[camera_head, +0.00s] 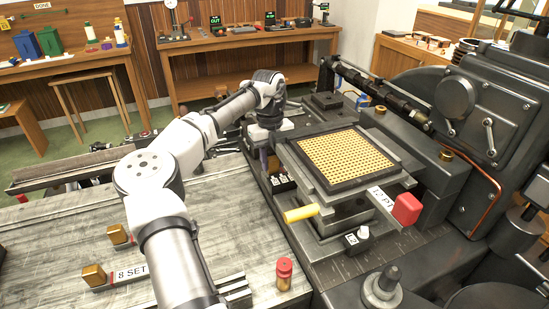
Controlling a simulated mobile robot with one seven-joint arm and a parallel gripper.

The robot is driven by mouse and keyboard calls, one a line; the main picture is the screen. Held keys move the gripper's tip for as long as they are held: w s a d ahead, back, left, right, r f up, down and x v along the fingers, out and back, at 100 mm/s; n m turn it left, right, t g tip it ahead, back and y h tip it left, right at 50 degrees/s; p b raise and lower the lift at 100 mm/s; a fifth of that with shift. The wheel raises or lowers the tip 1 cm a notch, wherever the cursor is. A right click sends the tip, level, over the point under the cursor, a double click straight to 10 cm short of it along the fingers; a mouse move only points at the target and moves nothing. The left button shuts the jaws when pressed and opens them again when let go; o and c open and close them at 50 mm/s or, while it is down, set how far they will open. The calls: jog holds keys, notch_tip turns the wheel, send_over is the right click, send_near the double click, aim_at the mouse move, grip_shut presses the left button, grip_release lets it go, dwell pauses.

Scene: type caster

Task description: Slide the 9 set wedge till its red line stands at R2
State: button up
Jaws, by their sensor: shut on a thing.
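My gripper (267,139) points down at the left side of the dark casting machine, beside the matrix case (346,159) with its gold grid. No wedge marked 9 SET can be read. A wedge marked 8 SET (131,273), with a brass end block and a red line, lies on the grey bench at the lower left.
A yellow handle (301,213) and a red-ended 12 PT bar (405,209) stick out below the matrix case. A second brass block (118,234) lies there. The machine's tall body fills the right.

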jog(key=shift+s+a, duration=0.2)
jog(key=shift+a, duration=0.3)
jog(key=o, duration=1.2)
